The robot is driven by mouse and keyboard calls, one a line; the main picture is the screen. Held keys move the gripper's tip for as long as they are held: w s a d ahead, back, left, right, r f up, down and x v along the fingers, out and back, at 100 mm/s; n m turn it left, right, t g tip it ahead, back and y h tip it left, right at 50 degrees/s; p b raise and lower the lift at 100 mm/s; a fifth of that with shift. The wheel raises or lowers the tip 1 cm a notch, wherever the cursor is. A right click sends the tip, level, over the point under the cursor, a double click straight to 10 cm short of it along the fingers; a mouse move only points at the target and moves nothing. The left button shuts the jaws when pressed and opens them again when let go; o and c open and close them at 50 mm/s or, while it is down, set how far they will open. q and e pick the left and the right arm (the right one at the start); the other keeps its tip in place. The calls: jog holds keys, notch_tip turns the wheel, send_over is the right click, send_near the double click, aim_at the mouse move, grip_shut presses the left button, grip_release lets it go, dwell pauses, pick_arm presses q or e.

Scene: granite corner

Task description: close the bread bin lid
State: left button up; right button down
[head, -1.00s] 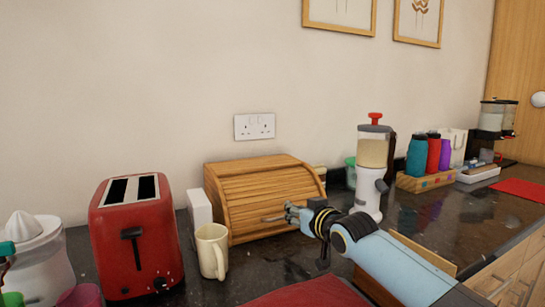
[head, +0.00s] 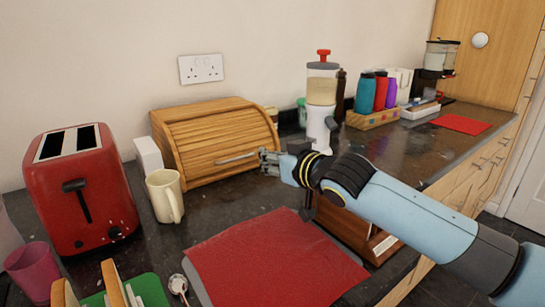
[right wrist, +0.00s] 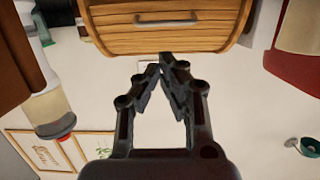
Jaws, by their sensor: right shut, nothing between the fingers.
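The wooden bread bin (head: 205,125) stands against the wall, with its slatted roll lid (head: 215,140) curving down over the front. The metal handle (head: 236,160) sits low on the front, and I see no open gap there. My right gripper (head: 266,161) is shut and empty at the right end of the handle; whether it touches is unclear. The right wrist view shows the bin upside down, with the handle (right wrist: 166,19) beyond the closed fingertips (right wrist: 160,66). My left gripper is not in view.
A red toaster (head: 78,190) and a cream mug (head: 163,196) stand left of the bin. A white-bodied grinder (head: 320,115) stands to its right. A red mat (head: 275,260) lies in front, and a wooden box (head: 350,225) sits below my right arm.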

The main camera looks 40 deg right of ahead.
jog(key=w+r+g+p, duration=0.25)
jog(key=r+g, duration=0.25)
jog(key=r, duration=0.4)
send_near(232, 152)
jog(key=w+r, duration=0.2)
jog(key=shift+w+d+f, duration=0.1)
jog(key=shift+w+f, duration=0.1)
jog(key=shift+f, duration=0.55)
jog(key=shift+w+d+f, duration=0.1)
jog(key=shift+w+f, duration=0.1)
jog(key=shift+f, duration=0.55)
jog(key=shift+w+f, duration=0.2)
jog(key=shift+f, duration=0.55)
